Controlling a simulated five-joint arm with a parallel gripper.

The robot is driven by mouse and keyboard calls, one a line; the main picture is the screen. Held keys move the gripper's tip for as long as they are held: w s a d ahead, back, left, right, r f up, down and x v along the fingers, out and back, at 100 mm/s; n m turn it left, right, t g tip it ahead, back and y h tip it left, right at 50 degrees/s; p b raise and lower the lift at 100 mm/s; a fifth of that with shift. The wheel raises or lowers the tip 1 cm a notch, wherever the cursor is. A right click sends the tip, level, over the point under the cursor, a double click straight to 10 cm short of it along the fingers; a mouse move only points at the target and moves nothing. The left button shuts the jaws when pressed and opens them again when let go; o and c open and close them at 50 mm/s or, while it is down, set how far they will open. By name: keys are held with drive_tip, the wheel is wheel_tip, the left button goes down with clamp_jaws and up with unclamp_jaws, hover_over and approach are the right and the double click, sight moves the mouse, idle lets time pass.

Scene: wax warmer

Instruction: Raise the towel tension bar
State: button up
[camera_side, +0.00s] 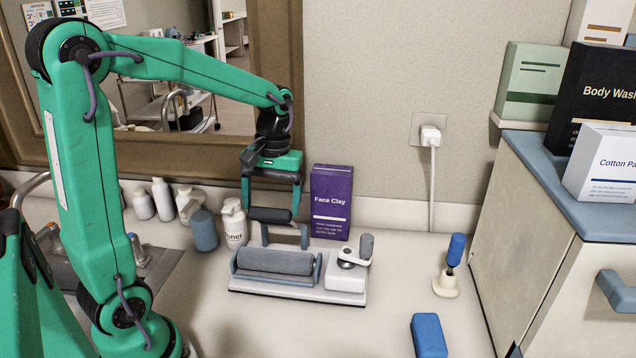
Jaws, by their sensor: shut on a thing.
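My gripper (271,208) points down above the white-based towel unit (330,298), in front of the purple box. It is shut on a dark horizontal bar, which I take to be the towel tension bar (268,215). A grey-blue bracket (286,230) shows just below the bar, behind the roll. The bar is above the grey towel roll (275,261), with a visible gap between them. The roll lies between grey-blue end pieces on the base. How the bar joins the bracket is hard to tell.
A white block with a grey knob (366,245) stands at the unit's right end. A purple Face Clay box (331,203) and white bottles (234,222) stand behind. A blue-handled tool (456,250), a blue block (429,336) and a cabinet (527,230) are right.

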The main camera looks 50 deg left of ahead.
drive_tip(key=shift+w+f, duration=0.15)
drive_tip(key=o, duration=1.3)
wheel_tip(320, 180, up, 8)
drive_tip(key=shift+w+a, duration=0.15)
drive_tip(key=shift+w, duration=0.25)
